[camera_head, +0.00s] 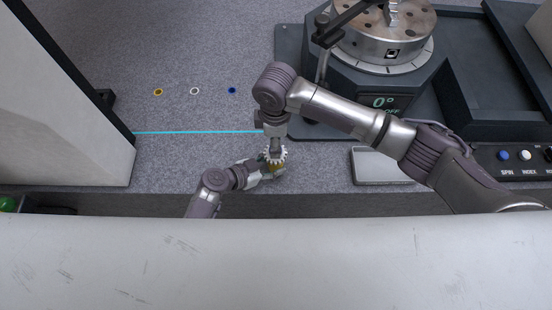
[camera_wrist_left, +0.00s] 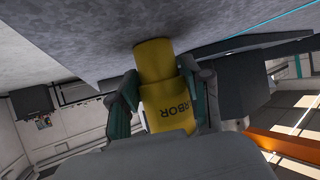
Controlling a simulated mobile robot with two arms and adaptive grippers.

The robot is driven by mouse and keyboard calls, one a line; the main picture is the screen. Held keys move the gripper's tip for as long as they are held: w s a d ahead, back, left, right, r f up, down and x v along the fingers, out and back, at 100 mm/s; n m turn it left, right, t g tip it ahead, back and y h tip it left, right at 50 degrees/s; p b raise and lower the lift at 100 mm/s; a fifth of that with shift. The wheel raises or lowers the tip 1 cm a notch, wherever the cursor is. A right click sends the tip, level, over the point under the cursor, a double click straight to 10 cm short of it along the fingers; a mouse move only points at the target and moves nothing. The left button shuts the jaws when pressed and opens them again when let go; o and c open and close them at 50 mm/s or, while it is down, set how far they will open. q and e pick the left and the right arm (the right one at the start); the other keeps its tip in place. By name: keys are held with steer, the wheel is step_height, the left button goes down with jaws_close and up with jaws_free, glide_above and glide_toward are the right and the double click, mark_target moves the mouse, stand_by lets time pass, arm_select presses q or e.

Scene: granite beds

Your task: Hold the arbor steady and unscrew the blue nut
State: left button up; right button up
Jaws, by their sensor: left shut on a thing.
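The yellow arbor (camera_wrist_left: 168,95), lettered "ARBOR", stands between the two fingers of my left gripper (camera_wrist_left: 162,88), which is shut on it. In the head view my left gripper (camera_head: 268,171) comes in from the lower left, and a little yellow of the arbor shows beside it. A white toothed gear (camera_head: 283,155) sits at the arbor's top. My right gripper (camera_head: 275,148) points down onto the gear's middle from above. Its fingertips are too small and covered to tell open from shut. I cannot make out the blue nut; the right gripper covers that spot.
An orange ring (camera_head: 158,92), a white ring (camera_head: 195,91) and a blue ring (camera_head: 232,90) lie on the granite (camera_head: 180,60). A dark machine with a round metal table (camera_head: 385,35) stands at the upper right. A grey flat block (camera_head: 378,168) lies right of the grippers.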

arm_select(q)
steer(key=shift+s+f, duration=0.1)
arm_select(e)
steer(key=shift+c, duration=1)
steer(key=shift+f, duration=0.15)
steer(key=shift+f, duration=1.7)
